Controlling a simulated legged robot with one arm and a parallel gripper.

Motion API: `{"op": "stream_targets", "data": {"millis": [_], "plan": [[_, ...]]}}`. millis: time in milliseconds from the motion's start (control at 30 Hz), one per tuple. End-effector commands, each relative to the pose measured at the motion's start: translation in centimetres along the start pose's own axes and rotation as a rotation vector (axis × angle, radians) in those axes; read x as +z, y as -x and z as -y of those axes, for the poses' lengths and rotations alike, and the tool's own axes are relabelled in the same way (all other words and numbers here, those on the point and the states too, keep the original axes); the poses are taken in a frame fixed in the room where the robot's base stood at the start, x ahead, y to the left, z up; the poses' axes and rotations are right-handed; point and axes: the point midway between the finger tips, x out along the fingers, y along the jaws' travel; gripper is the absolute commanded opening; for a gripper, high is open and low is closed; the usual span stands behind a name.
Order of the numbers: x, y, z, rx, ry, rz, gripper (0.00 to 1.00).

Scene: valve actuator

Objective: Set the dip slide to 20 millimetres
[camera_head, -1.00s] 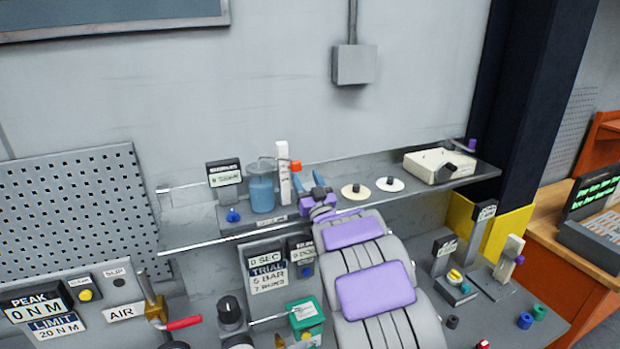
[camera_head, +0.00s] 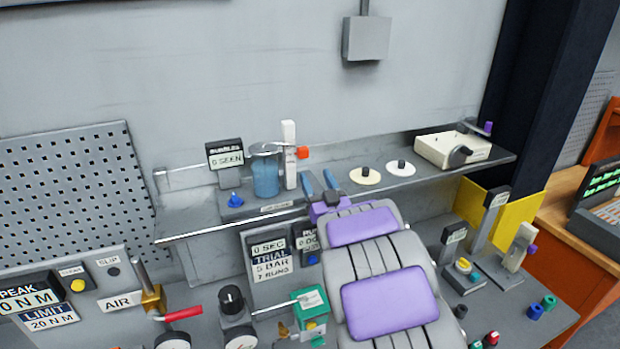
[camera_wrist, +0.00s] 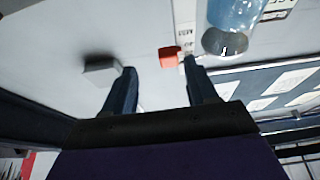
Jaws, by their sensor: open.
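The dip slide is a white upright post (camera_head: 289,150) with a red-orange knob (camera_head: 302,152) on its right side, beside a beaker of blue liquid (camera_head: 266,178) on the back shelf. My gripper (camera_head: 319,178) is open and empty, its two blue fingers pointing toward the shelf just below and right of the knob. In the wrist view the red-orange knob (camera_wrist: 170,57) shows between the fingertips, closer to the right one; I cannot tell whether they touch. The post's scale marks (camera_wrist: 186,32) are too small to read. The beaker (camera_wrist: 228,25) is right of the right finger.
A display reading 0 (camera_head: 225,155) and a blue knob (camera_head: 235,200) stand left of the beaker. Two pale discs (camera_head: 365,175) and a cream box (camera_head: 452,150) sit on the shelf at right. Below are panels, a green box (camera_head: 309,310) and a red-handled valve (camera_head: 180,314).

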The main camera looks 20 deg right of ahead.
Motion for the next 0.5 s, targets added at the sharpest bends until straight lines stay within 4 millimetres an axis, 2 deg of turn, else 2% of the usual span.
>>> {"op": "stream_targets", "data": {"millis": [300,500], "plan": [[-0.1,2.1,0.6,-0.002,0.004,-0.002,0.57],[0.0,3.3,0.2,-0.002,0.002,-0.002,0.57]]}}
